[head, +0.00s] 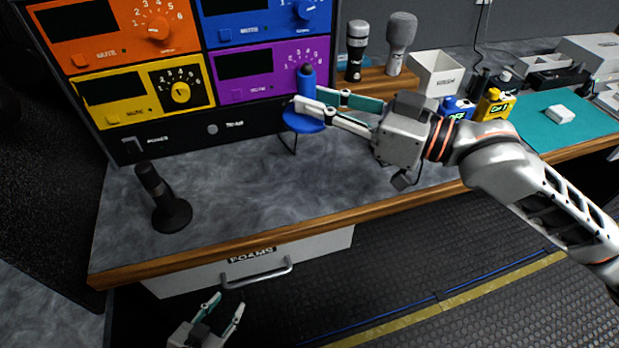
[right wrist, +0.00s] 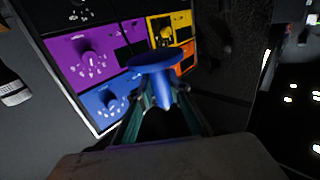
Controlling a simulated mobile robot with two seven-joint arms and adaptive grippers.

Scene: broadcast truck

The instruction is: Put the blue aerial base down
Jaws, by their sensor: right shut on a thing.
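The blue aerial base (head: 302,122) is a round blue disc with an upright blue stem and a dark tip. It is in front of the rack of coloured panels, at the back of the grey worktop. My right gripper (head: 314,103) reaches in from the right and is shut on its stem. A dark thin line shows below the disc; I cannot tell whether the base touches the worktop. In the right wrist view the blue disc (right wrist: 154,59) and stem sit between the fingers. My left gripper (head: 224,309) is open and empty, low in front of the drawer.
A black microphone (head: 171,213) on a round base stands on the worktop at left. The rack (head: 250,130) closes off the back. Two microphones, a white bin (head: 437,72) and yellow and blue packs (head: 494,104) stand at right. The worktop (head: 235,188) between is clear.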

